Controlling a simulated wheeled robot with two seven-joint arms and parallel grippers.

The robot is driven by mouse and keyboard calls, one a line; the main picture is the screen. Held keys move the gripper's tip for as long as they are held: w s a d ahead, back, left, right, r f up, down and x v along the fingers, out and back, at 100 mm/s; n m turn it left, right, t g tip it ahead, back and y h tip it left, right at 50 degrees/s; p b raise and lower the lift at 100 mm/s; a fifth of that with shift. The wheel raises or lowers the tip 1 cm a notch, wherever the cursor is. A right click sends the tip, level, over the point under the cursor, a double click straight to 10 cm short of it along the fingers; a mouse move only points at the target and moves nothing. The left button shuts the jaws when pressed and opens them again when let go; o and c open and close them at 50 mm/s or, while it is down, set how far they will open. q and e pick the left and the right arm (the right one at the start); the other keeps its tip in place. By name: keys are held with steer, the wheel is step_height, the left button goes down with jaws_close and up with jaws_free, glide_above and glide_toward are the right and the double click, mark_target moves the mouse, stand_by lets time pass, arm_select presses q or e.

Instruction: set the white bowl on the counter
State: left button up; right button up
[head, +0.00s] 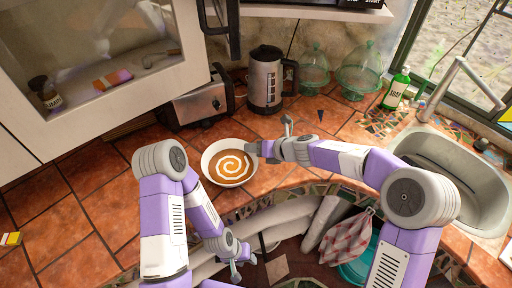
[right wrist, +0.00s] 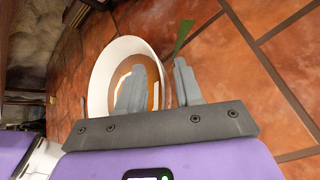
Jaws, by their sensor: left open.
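The white bowl (head: 206,164) holds orange-brown soup with a pale swirl. It appears upright on the terracotta counter (head: 262,182), left of my right gripper (head: 269,136). My right gripper is at the bowl's right rim with its fingers apart. In the right wrist view, one finger overlaps the inside of the bowl (right wrist: 98,82) and the other is just outside its wall, so the rim shows between them. Whether either finger touches the bowl cannot be told. My left gripper (head: 242,264) is open and empty, low in front of the counter's edge.
A steel kettle (head: 265,80) and a toaster (head: 204,103) stand behind the bowl. Glass domes (head: 358,75), a green bottle (head: 396,88) and a sink (head: 450,170) are to the right. A wall cabinet (head: 110,75) overhangs the left. The left counter is mostly clear.

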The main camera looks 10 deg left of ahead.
steer(key=p+v, duration=0.2)
steer(key=v, duration=1)
stand_by(0.5)
